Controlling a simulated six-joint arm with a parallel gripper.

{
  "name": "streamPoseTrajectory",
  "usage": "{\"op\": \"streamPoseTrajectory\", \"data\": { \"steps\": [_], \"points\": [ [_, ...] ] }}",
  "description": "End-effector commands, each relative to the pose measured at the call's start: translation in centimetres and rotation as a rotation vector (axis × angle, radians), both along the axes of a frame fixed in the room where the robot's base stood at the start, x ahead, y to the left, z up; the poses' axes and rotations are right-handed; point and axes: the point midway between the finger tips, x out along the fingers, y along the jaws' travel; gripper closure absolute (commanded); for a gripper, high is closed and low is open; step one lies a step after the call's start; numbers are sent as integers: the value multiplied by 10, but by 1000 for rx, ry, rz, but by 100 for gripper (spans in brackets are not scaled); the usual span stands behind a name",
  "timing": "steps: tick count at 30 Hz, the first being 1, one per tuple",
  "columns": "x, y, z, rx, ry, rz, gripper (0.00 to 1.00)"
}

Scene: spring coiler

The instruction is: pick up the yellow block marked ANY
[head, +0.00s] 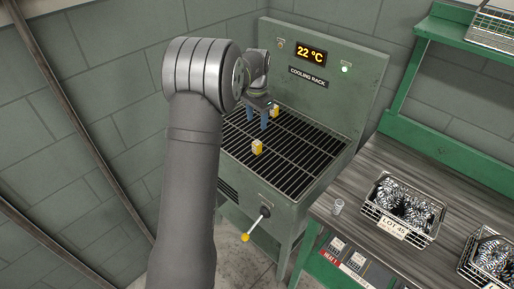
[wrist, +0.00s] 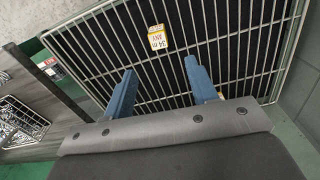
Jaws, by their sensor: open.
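In the wrist view, a small yellow block (wrist: 157,38) with a white label that appears to read "34" and "ANY" lies on the wire rack, ahead of the fingertips. In the head view, one yellow block (head: 257,147) stands on the front part of the rack (head: 300,160). A second yellow block (head: 275,110) shows farther back, close beside my gripper (head: 257,117); its marking is not legible. My gripper is open, with two blue fingers and nothing between them in the wrist view (wrist: 162,88). It is above the rack, behind the front block.
The rack's green back panel (head: 345,85) rises behind, with a "22 °C" display. A lever with a yellow knob (head: 245,237) sticks out in front. At right, a bench holds a wire basket of springs (head: 402,205) and a small cup (head: 338,206).

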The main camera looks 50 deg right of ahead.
Motion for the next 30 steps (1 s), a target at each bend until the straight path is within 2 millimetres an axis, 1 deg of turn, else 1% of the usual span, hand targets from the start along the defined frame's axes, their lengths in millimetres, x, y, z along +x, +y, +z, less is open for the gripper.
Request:
{"op": "streamPoseTrajectory", "data": {
  "steps": [1, 3, 6, 9, 17, 20, 25, 27, 30],
  "points": [
    [0, 0, -12, 3, 2, 0, 47],
    [-1, 1, -28, 3, 2, 0, 47],
    [0, 0, -47, 1, 1, 0, 47],
    [0, 0, -60, 1, 0, 0, 47],
    [-1, 0, -75, 0, 0, 0, 47],
    [-2, 1, -86, 0, 0, 0, 47],
    [-3, 2, -113, 1, 0, 1, 47],
    [-3, 2, -119, -1, -2, 1, 47],
    [-3, 2, -121, -2, -2, 1, 47]
  ]
}}
